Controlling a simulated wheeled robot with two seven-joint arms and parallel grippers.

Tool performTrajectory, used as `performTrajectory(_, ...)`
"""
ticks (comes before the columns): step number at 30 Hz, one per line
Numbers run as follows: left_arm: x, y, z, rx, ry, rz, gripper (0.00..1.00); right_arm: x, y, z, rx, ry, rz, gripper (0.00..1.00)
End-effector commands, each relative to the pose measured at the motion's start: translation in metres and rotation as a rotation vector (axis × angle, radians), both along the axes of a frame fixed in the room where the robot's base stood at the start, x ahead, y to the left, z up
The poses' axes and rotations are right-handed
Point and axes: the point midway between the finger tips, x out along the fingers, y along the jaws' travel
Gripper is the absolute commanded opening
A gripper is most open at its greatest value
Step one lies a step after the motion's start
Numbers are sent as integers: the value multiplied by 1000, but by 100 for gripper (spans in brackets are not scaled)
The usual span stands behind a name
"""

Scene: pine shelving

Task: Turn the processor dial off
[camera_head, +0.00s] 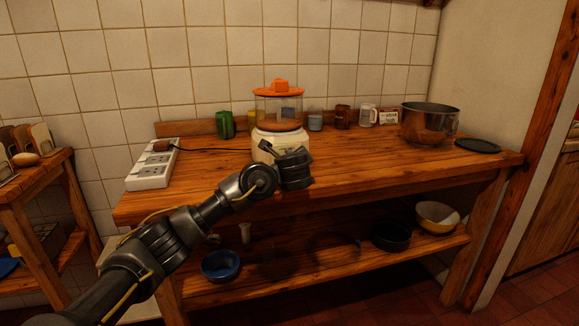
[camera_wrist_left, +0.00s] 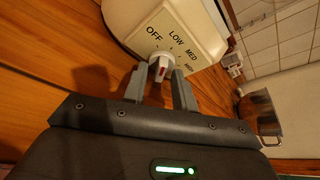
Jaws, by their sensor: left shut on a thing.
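The food processor (camera_head: 279,139) stands on the wooden worktop, with a cream base, a clear bowl and an orange lid. In the left wrist view its base (camera_wrist_left: 200,20) shows the words OFF, LOW, MED and HIGH around a white dial (camera_wrist_left: 160,62) with a red mark. I cannot tell clearly which setting the dial points to. My left gripper (camera_head: 266,148) is at the front of the base, and in the wrist view its fingers (camera_wrist_left: 160,84) are shut on the dial. In the head view the dial is hidden by the gripper. My right gripper is not in view.
A power strip (camera_head: 152,176) lies at the left of the worktop (camera_head: 400,167), with a black cord running towards the processor. A green cup (camera_head: 225,125), mugs and a large metal pot (camera_head: 429,122) stand towards the back and right. Bowls sit on the lower shelf.

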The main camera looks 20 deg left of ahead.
Motion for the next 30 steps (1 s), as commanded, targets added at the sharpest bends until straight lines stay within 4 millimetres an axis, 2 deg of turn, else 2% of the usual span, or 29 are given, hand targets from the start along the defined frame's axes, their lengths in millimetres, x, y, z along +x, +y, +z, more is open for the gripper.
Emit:
performTrajectory(5,0,0,-1,3,4,0,5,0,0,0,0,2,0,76)
performTrajectory(6,0,0,-1,3,4,0,31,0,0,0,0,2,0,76)
performTrajectory(17,-4,-3,1,1,3,-3,32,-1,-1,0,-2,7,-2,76)
performTrajectory(22,-27,-10,10,0,1,-4,32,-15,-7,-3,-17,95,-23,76)
performTrajectory(30,-74,-27,27,1,2,-3,32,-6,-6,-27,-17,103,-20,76)
